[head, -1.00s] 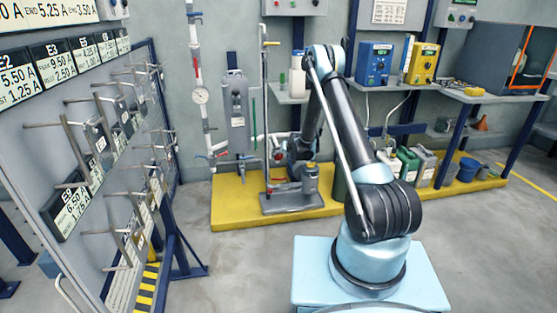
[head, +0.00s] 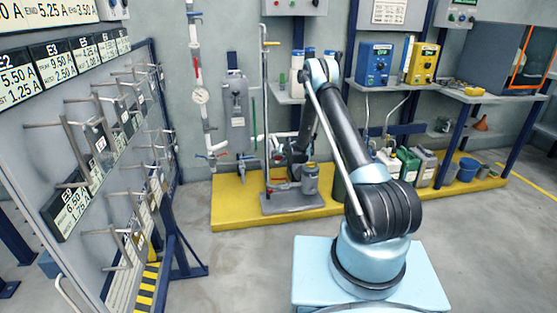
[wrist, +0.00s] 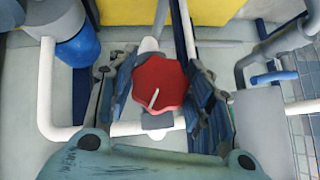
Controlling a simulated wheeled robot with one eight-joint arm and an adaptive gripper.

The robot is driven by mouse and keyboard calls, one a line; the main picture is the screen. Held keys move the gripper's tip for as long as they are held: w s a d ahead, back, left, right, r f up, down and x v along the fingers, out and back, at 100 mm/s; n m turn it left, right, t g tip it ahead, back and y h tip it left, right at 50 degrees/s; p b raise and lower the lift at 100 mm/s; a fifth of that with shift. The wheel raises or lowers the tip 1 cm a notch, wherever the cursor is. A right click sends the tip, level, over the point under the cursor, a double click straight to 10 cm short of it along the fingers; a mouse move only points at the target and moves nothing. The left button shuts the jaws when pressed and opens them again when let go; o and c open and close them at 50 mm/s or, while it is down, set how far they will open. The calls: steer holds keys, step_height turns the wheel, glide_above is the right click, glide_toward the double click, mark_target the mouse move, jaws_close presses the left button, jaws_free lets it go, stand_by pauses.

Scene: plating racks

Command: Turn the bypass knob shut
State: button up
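The red lobed knob (wrist: 165,72) is near the middle of the wrist view, with a white line on its face. The line slants from lower left to upper right. A white pipe (wrist: 152,129) passes behind it. My gripper (wrist: 160,88) has one dark-blue finger pad on each side of the knob, with the knob between them. The pads are close to its edges; I cannot tell whether they touch or press on it. In the head view, my gripper is hidden behind my arm, and I cannot make out this knob.
White pipes with a gauge (head: 200,96) and a grey tank (head: 236,115) stand at the back. A yellow plinth (head: 232,208) lies below them. The rack panel (head: 60,130) with protruding rods is at left. Canisters and a blue bucket (head: 467,168) stand at right. The floor between is clear.

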steer(key=shift+c, duration=1.4)
steer(key=shift+a+n+t+h, duration=0.1)
steer(key=shift+n+t+h, duration=0.2)
steer(key=shift+n+h, duration=0.55)
steer(key=shift+n+t+h, duration=0.35)
steer(key=shift+t+h, duration=0.05)
steer(key=shift+h, duration=0.95)
steer(key=o, duration=1.1)
